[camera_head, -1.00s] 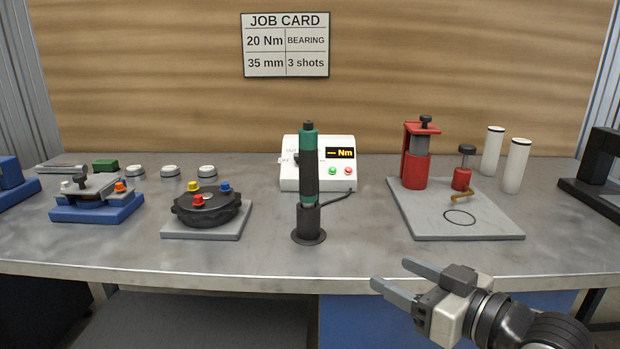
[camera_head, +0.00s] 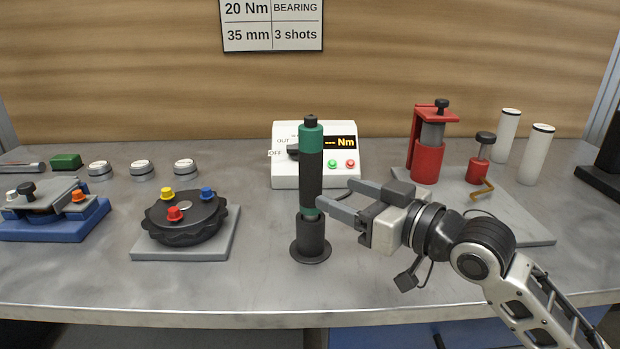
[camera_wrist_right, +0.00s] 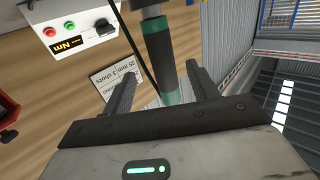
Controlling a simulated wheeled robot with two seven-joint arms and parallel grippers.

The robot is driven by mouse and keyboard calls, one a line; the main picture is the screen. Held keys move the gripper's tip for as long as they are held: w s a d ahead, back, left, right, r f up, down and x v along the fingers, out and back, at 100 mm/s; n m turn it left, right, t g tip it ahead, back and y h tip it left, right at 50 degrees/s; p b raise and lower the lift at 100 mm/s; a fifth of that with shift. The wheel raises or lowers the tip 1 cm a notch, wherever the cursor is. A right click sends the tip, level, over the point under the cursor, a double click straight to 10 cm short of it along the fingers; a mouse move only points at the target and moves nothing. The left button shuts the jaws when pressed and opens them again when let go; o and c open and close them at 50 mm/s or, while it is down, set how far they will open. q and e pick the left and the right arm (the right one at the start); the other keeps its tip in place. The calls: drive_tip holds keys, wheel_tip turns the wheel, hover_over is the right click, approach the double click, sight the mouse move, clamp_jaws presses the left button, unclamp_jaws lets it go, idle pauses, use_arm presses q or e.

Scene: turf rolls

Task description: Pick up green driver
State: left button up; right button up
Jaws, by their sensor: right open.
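The green driver (camera_head: 311,167) stands upright in a black round-footed holder (camera_head: 311,242) near the middle of the bench. It has a green top, a black grip and a green band low down. My right gripper (camera_head: 334,199) is open just right of the driver's lower part, its fingers pointing left at it. In the right wrist view the driver (camera_wrist_right: 160,55) shows between the two open fingers (camera_wrist_right: 160,92), nearer the right one. I cannot tell whether a finger touches it. My left gripper is not in view.
A white control box (camera_head: 285,178) stands behind the driver. A black round part with coloured knobs (camera_head: 186,228) on a grey plate is to the left. A red press (camera_head: 428,160) and white cylinders (camera_head: 507,137) are to the right. The bench front is clear.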

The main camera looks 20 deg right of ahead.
sight(303, 178)
drive_tip(key=x, duration=0.4)
drive_tip(key=shift+w+a, duration=0.1)
drive_tip(key=shift+a, duration=0.05)
drive_tip(key=p+x, duration=0.1)
drive_tip(key=x, duration=0.3)
drive_tip(key=shift+w+a+r, duration=0.1)
drive_tip(key=shift+r, duration=0.05)
drive_tip(key=shift+w+a, duration=0.25)
drive_tip(key=shift+w, duration=0.1)
